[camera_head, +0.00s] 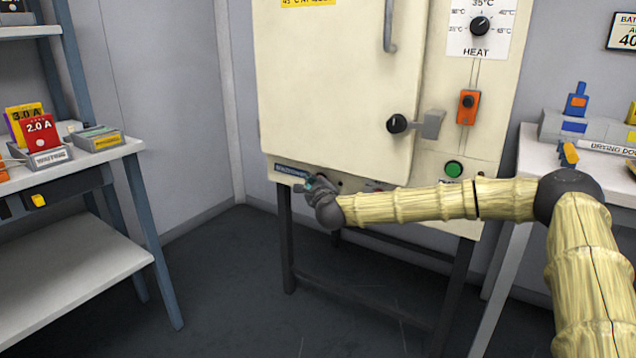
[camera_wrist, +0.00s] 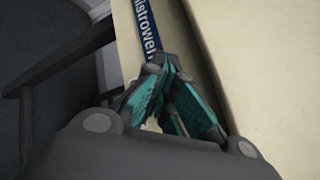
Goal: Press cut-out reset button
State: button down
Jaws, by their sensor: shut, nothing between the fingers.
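The cream oven cabinet (camera_head: 340,90) has a narrow lower panel below its door. My gripper (camera_head: 312,184) is at the left part of this panel, just right of a blue name label (camera_head: 292,172). In the wrist view my gripper (camera_wrist: 166,75) has its teal-padded fingers together and empty, with the tips over the cream panel beside the blue label (camera_wrist: 147,28). I cannot tell whether the tips touch the panel. I cannot make out the cut-out reset button; my gripper and arm cover part of the panel. A green button (camera_head: 453,168) shows farther right.
A black door knob (camera_head: 397,124), an orange switch box (camera_head: 468,106) and a heat dial (camera_head: 480,26) are on the cabinet front. A shelf bench (camera_head: 100,150) stands left, and a table (camera_head: 520,165) right. The floor (camera_head: 215,290) at the front left is clear.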

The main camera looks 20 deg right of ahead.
jog(key=shift+s, duration=0.1)
jog(key=shift+s+a, duration=0.5)
jog(key=shift+a, duration=0.2)
jog(key=shift+a, duration=0.1)
jog(key=shift+s+a, duration=0.8)
jog(key=shift+a, duration=0.15)
jog(key=shift+s+a, duration=0.75)
jog(key=shift+a, duration=0.2)
jog(key=shift+f, duration=0.1)
